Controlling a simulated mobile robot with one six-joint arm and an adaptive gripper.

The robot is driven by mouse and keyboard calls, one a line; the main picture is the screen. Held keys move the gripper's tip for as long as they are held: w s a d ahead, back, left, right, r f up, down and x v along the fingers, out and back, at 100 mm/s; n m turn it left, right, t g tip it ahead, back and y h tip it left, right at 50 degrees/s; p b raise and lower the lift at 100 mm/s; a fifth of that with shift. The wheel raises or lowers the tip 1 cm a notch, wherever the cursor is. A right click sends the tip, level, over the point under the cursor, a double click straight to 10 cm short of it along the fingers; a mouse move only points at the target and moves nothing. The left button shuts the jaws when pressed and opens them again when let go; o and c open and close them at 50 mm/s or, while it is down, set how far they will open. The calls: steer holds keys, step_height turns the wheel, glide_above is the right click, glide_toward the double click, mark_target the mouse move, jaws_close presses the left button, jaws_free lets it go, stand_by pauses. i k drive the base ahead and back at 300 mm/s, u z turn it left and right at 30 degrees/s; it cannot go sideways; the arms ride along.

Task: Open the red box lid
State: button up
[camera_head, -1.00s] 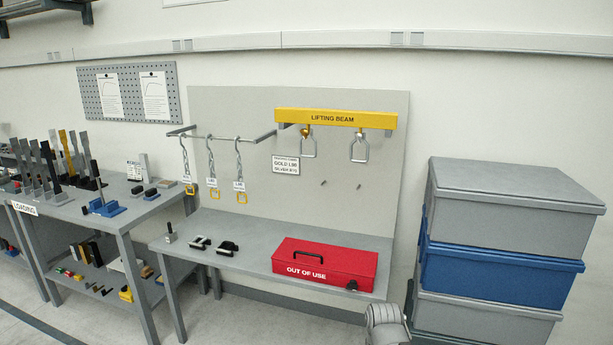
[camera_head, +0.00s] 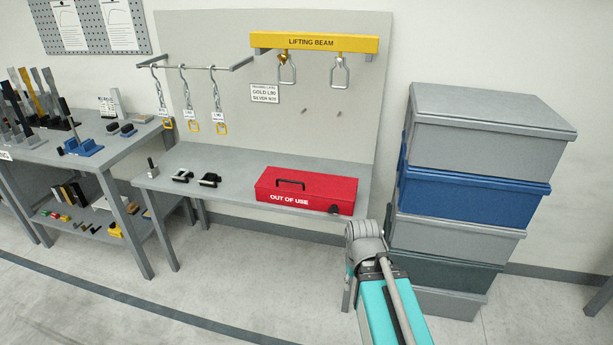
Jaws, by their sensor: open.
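The red box (camera_head: 306,190) lies on the right part of the grey workbench, with "OUT OF USE" in white on its front. Its red lid (camera_head: 325,184) looks shut and has a black handle (camera_head: 290,184) on top. A small dark part, perhaps a latch, shows at the box's lower right front corner. My teal and grey arm reaches in from the bottom edge, and its rounded grey joint is just right of and in front of the box. My gripper cannot be made out in this view.
The workbench (camera_head: 225,173) has two black-and-grey clamps (camera_head: 208,180) left of the box. A yellow lifting beam (camera_head: 315,43) and chains hang above. Stacked grey and blue bins (camera_head: 470,185) stand close on the right. Floor in front is clear.

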mark_target(313, 184)
steer(key=k, duration=1)
steer(key=u, duration=0.75)
steer(key=i, duration=1.5)
steer(key=z, duration=0.05)
